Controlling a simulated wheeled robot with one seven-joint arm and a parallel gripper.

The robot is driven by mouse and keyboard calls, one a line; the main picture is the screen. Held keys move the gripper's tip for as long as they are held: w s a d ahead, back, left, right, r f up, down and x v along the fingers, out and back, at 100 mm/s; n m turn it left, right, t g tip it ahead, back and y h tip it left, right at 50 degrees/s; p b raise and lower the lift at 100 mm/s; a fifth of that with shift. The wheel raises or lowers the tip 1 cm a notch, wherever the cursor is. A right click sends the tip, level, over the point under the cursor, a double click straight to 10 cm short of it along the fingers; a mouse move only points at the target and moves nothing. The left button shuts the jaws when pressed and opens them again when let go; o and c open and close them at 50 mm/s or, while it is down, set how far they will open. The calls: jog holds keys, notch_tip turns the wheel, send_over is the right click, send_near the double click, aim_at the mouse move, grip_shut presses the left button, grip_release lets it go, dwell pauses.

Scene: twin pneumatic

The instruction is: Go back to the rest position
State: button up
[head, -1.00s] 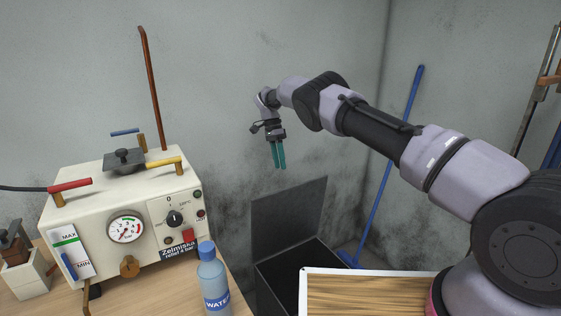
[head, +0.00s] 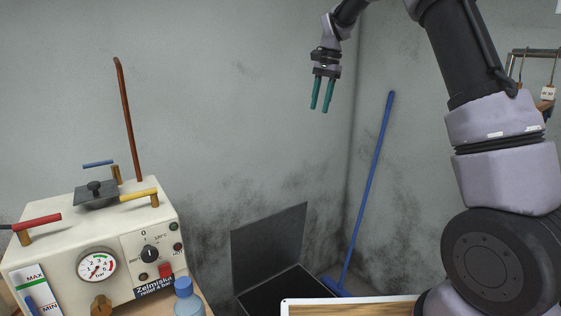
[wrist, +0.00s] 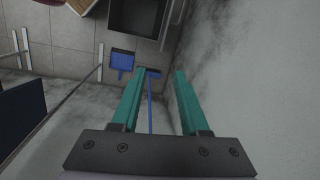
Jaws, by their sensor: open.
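My gripper (head: 321,95) hangs high in front of the grey wall in the head view, its two teal fingers pointing down. The fingers are apart with nothing between them. In the wrist view the gripper (wrist: 154,90) is also open and empty, above the floor. My arm rises on the right of the head view and bends over at the top, partly out of frame.
A cream pneumatic machine (head: 60,232) and a blue-capped bottle (head: 188,300) stand at the lower left. An open black box (head: 270,246) is below the gripper. A blue broom (head: 367,195) leans in the corner. A blue dustpan (wrist: 122,60) lies on the floor.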

jog(key=s+d+r+n+t, duration=0.1)
jog(key=s+d+r+t, duration=0.1)
jog(key=s+d+r, duration=0.5)
jog(key=s+d+r+n+t, duration=0.1)
jog(key=s+d+r+n, duration=0.1)
jog(key=s, duration=0.9)
jog(key=s+d+f+n+t, duration=0.1)
jog(key=s+f+t, duration=0.1)
jog(key=s, duration=0.6)
jog(key=s+d+f+t, duration=0.2)
jog(key=s, duration=0.6)
jog(key=shift+s+f+n, duration=0.2)
jog(key=shift+s+n, duration=0.05)
jog(key=shift+n, duration=0.15)
jog(key=shift+s+d, duration=0.1)
